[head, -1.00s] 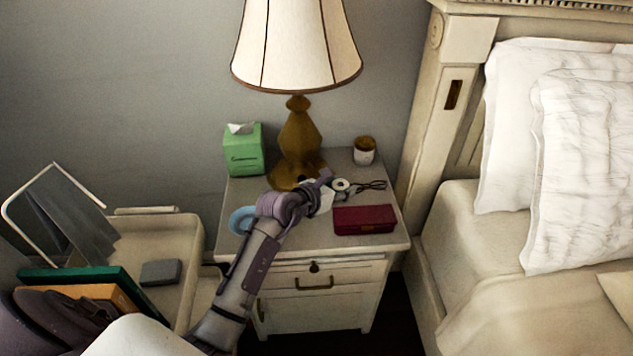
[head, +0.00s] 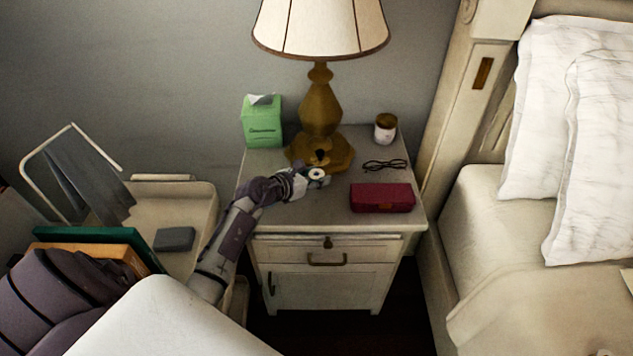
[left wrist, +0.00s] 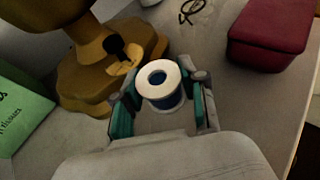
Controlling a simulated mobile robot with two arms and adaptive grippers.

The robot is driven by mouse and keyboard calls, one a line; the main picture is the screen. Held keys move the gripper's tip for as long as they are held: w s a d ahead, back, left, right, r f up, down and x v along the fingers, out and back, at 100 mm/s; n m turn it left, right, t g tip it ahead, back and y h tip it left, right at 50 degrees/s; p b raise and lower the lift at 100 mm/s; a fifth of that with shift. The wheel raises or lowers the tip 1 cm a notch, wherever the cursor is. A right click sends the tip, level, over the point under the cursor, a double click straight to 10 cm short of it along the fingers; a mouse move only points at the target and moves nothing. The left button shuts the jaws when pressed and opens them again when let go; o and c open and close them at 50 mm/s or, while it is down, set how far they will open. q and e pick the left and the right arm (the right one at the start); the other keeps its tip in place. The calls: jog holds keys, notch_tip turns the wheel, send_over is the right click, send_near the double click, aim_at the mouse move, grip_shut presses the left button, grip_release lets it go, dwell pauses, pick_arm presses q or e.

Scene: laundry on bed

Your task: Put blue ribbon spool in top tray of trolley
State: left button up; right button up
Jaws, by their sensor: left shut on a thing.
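The blue ribbon spool (left wrist: 160,86) has a white rim and a blue wound middle. In the left wrist view it sits between the two fingers of my left gripper (left wrist: 162,98), which is shut on it. In the head view the spool (head: 317,174) shows as a small white ring at the tip of my left gripper (head: 312,177), just in front of the lamp base. I cannot tell how far it is above the nightstand. The trolley's top tray (head: 200,198) is at the left, beyond my left forearm. My right gripper is not in view.
The nightstand (head: 300,213) holds a brass lamp (head: 320,105), a green tissue box (head: 262,122), a jar (head: 385,129), glasses (head: 385,165) and a red case (head: 382,198). A grey box (head: 174,239) and books (head: 100,236) occupy part of the trolley; bare tray shows behind the grey box.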

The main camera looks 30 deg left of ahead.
pick_arm(q)
jog(key=shift+w+f, duration=0.1)
jog(key=shift+f, duration=0.65)
jog(key=shift+f, duration=0.2)
jog(key=o, duration=0.8)
jog(key=shift+o, duration=0.2)
